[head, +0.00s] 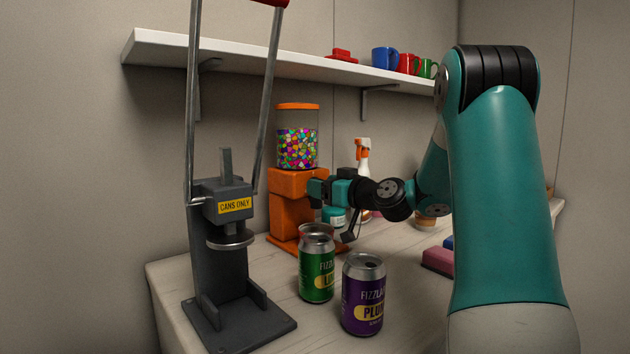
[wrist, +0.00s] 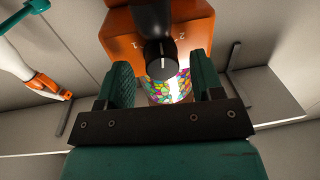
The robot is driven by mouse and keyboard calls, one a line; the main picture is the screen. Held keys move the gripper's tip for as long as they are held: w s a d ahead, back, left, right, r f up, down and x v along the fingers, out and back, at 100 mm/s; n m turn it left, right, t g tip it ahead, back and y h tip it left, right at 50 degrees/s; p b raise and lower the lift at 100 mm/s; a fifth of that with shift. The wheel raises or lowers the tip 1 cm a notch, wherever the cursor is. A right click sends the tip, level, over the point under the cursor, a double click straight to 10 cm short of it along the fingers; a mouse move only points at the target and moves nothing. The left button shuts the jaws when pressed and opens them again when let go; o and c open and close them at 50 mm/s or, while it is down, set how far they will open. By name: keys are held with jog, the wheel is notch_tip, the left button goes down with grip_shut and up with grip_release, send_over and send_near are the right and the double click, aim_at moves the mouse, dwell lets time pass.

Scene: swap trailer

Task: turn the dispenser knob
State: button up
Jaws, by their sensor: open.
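The orange dispenser (head: 291,184) stands on the counter, with a clear jar of colourful candy (head: 297,146) under an orange lid on top. In the wrist view its orange body (wrist: 190,30) fills the top middle. The black dispenser knob (wrist: 160,58) sticks out from it, with a white mark on its face. My gripper (head: 318,191) is at the dispenser's front in the head view, and hides the knob there. In the wrist view my gripper (wrist: 163,82) is open, one teal finger to each side of the knob's end. I cannot tell whether either finger touches it.
A green can (head: 316,266) and a purple can (head: 363,296) stand in front of the dispenser, below my arm. A grey can crusher (head: 225,265) stands at left. A spray bottle (head: 363,180) is behind my gripper. A shelf (head: 250,66) with mugs runs above.

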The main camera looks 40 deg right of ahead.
jog(key=shift+w+a, duration=0.1)
jog(key=c, duration=0.9)
jog(key=shift+f+m+b, duration=0.1)
jog(key=shift+m+b, duration=0.35)
jog(key=shift+m, duration=1.15)
jog(key=o, duration=0.9)
